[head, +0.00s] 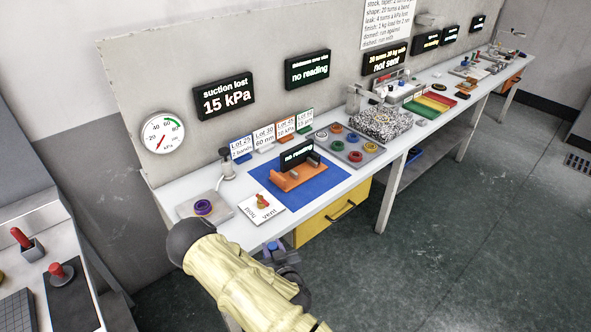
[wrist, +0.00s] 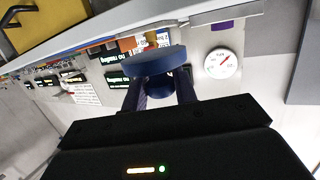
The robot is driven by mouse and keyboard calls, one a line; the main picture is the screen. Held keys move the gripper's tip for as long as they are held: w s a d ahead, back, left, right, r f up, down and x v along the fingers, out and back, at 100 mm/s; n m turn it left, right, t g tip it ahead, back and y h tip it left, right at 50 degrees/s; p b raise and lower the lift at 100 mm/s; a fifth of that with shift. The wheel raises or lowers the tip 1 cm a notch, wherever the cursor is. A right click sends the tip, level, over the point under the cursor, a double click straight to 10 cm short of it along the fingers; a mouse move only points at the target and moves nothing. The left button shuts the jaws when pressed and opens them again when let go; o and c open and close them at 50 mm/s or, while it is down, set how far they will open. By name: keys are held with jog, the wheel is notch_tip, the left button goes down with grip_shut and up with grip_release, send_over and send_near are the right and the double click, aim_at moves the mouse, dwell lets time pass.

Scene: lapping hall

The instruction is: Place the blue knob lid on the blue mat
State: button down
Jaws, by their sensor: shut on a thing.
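My gripper (head: 280,255) is in front of the near bench edge, low in the head view. It is shut on the blue knob lid (wrist: 152,62), which shows between the fingers in the wrist view as a dark blue disc with a round knob. In the head view only a small blue bit of the lid (head: 273,246) shows by the fingers. The blue mat (head: 322,196) lies flat on the white bench, beyond and to the right of my gripper. An orange stand with a "no reading" display stands on the mat. The lid is apart from the mat.
A grey plate (head: 219,219) with a purple ring and a white "pull/vent" card (head: 251,212) with a small lever lie left of the mat. A tray of coloured lids (head: 335,157) is behind right. Bare mat shows around the orange stand (head: 291,182). A yellow drawer (head: 318,226) is below.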

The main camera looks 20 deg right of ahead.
jog(key=shift+w, duration=0.3)
jog(key=shift+s, duration=0.2)
